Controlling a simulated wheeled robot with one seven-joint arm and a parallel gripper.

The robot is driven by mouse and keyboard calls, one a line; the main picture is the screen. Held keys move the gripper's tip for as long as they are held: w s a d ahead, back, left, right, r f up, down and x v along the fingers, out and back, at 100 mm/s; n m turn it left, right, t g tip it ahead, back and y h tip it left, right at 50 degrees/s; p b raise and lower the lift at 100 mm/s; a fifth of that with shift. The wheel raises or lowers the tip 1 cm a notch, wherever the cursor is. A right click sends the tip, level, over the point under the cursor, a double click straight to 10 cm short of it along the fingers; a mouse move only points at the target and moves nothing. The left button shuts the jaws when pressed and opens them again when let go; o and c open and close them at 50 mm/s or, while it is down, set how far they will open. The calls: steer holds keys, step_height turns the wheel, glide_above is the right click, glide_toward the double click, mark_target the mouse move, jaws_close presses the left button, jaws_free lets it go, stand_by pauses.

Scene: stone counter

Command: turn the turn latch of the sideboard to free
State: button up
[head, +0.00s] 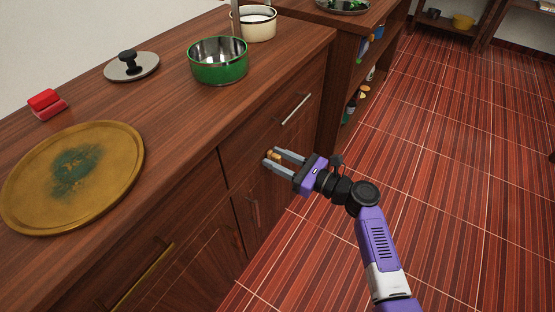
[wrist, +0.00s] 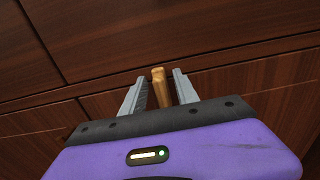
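The turn latch (wrist: 159,86) is a small brass piece on the dark wood front of the sideboard (head: 95,95). In the head view the latch (head: 273,155) shows as a small golden spot between my fingertips. My gripper (head: 271,156) is open, with one grey finger on each side of the latch. In the wrist view my gripper (wrist: 157,80) has gaps between both fingers and the latch, so I see no contact. The latch's base is partly hard to make out.
A green pot (head: 219,70), a cream pot (head: 256,27), a lid (head: 131,67), a red block (head: 47,104) and a brass tray (head: 115,185) stand on the sideboard top. Bar handles (head: 297,109) stick out of its front. The tiled floor (head: 440,170) at right is clear.

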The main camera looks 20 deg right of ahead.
steer(key=shift+c, duration=0.5)
jaws_close()
steer(key=n+b, duration=0.1)
steer(key=n, duration=0.3)
steer(key=shift+d+f+n+b, duration=0.1)
steer(key=shift+d+n+b, duration=0.05)
steer(key=shift+n+b, duration=0.25)
steer(key=n+b, duration=0.2)
steer(key=n, duration=0.2)
steer(key=shift+w+d+n, duration=0.1)
steer(key=shift+w+n, duration=0.05)
steer(key=shift+n, duration=0.15)
steer(key=n+b, duration=0.1)
steer(key=n, duration=0.1)
steer(key=n+b, duration=0.2)
steer(key=n, duration=0.1)
steer(key=shift+d+r, duration=0.1)
steer(key=shift+r, duration=0.1)
steer(key=shift+r+n+b, duration=0.15)
steer(key=shift+n+b, duration=0.7)
steer(key=shift+n, duration=0.85)
